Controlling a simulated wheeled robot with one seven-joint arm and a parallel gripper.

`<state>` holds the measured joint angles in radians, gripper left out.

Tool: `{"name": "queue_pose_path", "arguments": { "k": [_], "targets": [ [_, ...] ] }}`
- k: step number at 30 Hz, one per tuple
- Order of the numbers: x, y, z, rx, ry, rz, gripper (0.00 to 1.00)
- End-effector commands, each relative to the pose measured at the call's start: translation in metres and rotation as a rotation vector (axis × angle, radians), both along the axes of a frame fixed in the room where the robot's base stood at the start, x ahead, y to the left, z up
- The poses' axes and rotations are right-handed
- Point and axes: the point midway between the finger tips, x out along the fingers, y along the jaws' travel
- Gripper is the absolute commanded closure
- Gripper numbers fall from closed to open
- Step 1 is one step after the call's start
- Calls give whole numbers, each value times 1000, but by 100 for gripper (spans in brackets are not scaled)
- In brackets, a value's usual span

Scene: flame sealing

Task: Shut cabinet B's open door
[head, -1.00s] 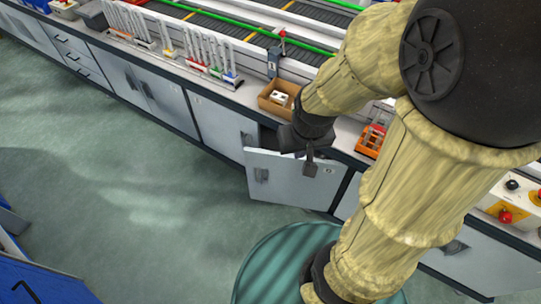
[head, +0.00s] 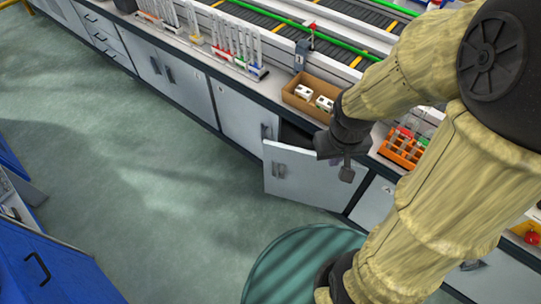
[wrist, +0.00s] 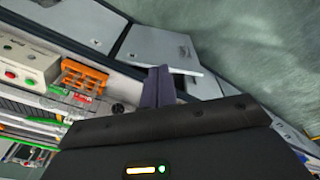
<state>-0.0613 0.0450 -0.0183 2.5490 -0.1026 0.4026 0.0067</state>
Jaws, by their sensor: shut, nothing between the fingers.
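The cabinet's open door (head: 305,178) is a light grey panel standing out from the bench front, with its handle near the left edge. A dark gap (head: 294,134) shows behind its top edge. I cannot read a letter on it. My gripper (head: 346,174) is shut and empty, at the right part of the door's top edge in the head view. I cannot tell whether it touches the door. In the wrist view, my dark fingers (wrist: 160,84) are together beside the door's pale top edge (wrist: 186,70). My wrist hides part of the opening.
The worktop carries a cardboard box (head: 309,99) with white items and an orange rack (head: 403,149). A conveyor runs behind. A green round surface (head: 300,262) is low in front of the door. The floor (head: 130,160) to the left is clear. A blue cabinet (head: 45,260) stands at lower left.

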Motion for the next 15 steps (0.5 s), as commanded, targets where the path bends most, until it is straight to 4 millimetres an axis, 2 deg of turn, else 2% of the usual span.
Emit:
{"name": "queue_pose_path", "arguments": {
  "k": [1,6,11,15],
  "targets": [
    [-4,2,-29,-30,43,60,100],
    [-15,1,-93,-176,199,301,100],
    [-17,-7,-144,-349,332,529,100],
    [-10,-14,-184,-523,428,723,100]
  ]
}}
